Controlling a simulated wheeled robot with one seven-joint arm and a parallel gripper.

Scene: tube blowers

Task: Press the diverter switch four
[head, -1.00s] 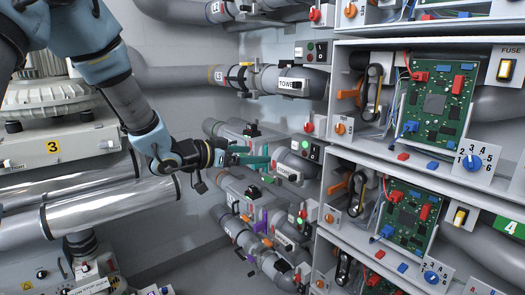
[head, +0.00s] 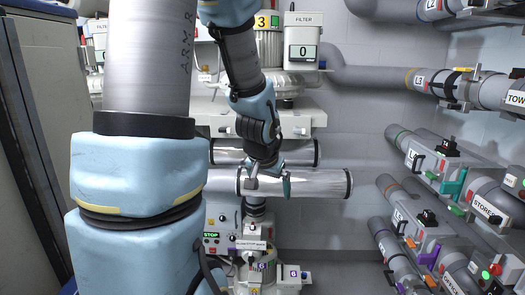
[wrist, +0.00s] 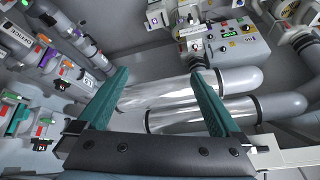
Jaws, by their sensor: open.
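My gripper (head: 284,188) is in front of the shiny horizontal pipes in the head view, with its fingers pointing down. In the wrist view my gripper (wrist: 164,72) shows two teal fingers spread apart with nothing between them. Beyond the fingers is a control panel (wrist: 233,42) with a green display and several buttons. The panel also shows in the head view (head: 221,240), low and partly behind my arm. Small white switch plates stand near it, one (head: 292,273) with a small number that seems to be 6. I cannot make out a switch marked four.
Shiny pipes (head: 322,184) run across below the filter unit (head: 303,40). Grey tubes with clamps and labels, one reading STORES (head: 487,209), line the right side. A dark cabinet (head: 38,130) stands at the left. The wall between pipes and tubes is bare.

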